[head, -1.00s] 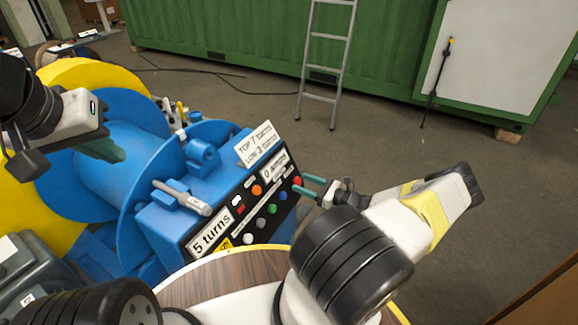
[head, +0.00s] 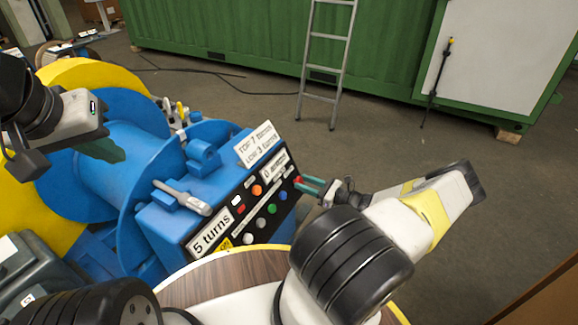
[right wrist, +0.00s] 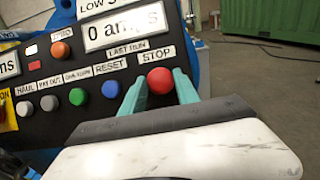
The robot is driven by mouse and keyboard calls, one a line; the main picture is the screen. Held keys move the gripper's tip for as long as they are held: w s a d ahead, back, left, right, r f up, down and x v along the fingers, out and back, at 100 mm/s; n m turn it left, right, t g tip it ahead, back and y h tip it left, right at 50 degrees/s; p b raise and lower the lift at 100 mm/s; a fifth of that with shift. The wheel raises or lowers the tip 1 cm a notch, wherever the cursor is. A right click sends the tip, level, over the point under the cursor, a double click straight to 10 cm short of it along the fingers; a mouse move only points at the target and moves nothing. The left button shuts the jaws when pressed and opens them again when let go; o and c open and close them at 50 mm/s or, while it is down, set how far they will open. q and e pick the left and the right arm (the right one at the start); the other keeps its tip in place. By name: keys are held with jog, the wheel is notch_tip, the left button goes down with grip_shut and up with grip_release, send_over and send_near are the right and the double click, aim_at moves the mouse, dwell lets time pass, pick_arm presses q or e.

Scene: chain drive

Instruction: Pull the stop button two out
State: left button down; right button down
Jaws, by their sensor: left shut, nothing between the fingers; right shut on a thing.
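The red stop button (right wrist: 160,80) sits under the STOP label at the right end of the black control panel in the right wrist view. In the head view it shows as a small red spot (head: 298,180) at the panel's right edge. My right gripper (head: 306,185) reaches it from the right, with its teal fingers on either side of the button and shut on it. How far the button stands out from the panel is hard to tell. My left gripper (head: 110,151) is shut and empty over the blue drum at the left.
The control panel (right wrist: 60,122) carries a grey, a green and a blue button (right wrist: 111,89) left of the stop button, with an orange one above. The blue winch drum (head: 110,165) stands at the left. Open floor (head: 400,155) lies right of the panel, with a ladder (head: 327,60) behind.

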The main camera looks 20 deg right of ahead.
jog(key=c, duration=0.9)
grip_release()
jog(key=shift+s+d, duration=0.1)
jog(key=shift+c, duration=0.2)
jog(key=v, duration=0.8)
jog(key=s+a+r+n+g+h, duration=0.1)
jog(key=a+r+n+g+h, duration=0.1)
jog(key=a+r+n+g, duration=0.75)
jog(key=s+a+r+n+g+h, duration=0.25)
jog(key=a+r+n, duration=0.35)
jog(key=r, duration=0.9)
jog(key=s+a+r+n+t+h, duration=0.2)
jog(key=s+a+r+n, duration=0.1)
jog(key=s+r+n, duration=0.3)
jog(key=s+a+r+n+t+h, duration=0.2)
jog(key=s+r+n, duration=0.4)
jog(key=s+r, duration=0.5)
notch_tip(320, 180, up, 4)
jog(key=shift+s+a+f+n+t+h, duration=0.15)
jog(key=shift+a+n+t+h, duration=0.25)
jog(key=shift+a+h, duration=0.35)
